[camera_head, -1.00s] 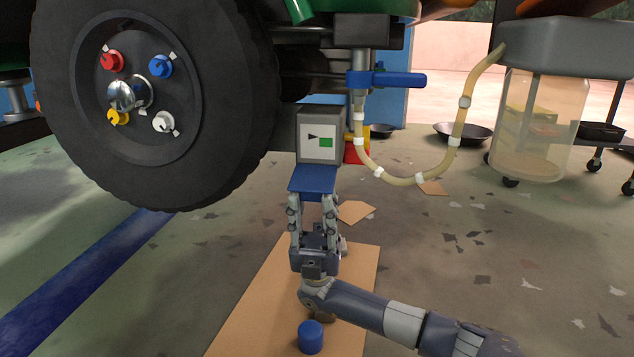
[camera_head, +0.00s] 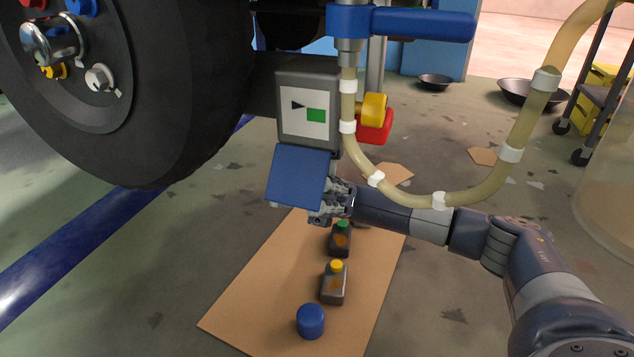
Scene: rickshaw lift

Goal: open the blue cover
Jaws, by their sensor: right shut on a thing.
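The blue cover (camera_head: 297,176) is a flat square flap just below the grey box (camera_head: 307,95) with the white panel. Its broad face shows and it slants down from the box. My right gripper (camera_head: 326,204) comes in from the right and is shut on the cover at its lower right edge. The fingertips are partly hidden by the cover. My left gripper is not in view.
A large black tyre (camera_head: 150,110) stands at the left. A pale hose (camera_head: 405,194) loops close above my right arm. Two small bottles (camera_head: 340,240) (camera_head: 334,284) and a blue cap (camera_head: 310,321) stand on the cardboard (camera_head: 240,305) below.

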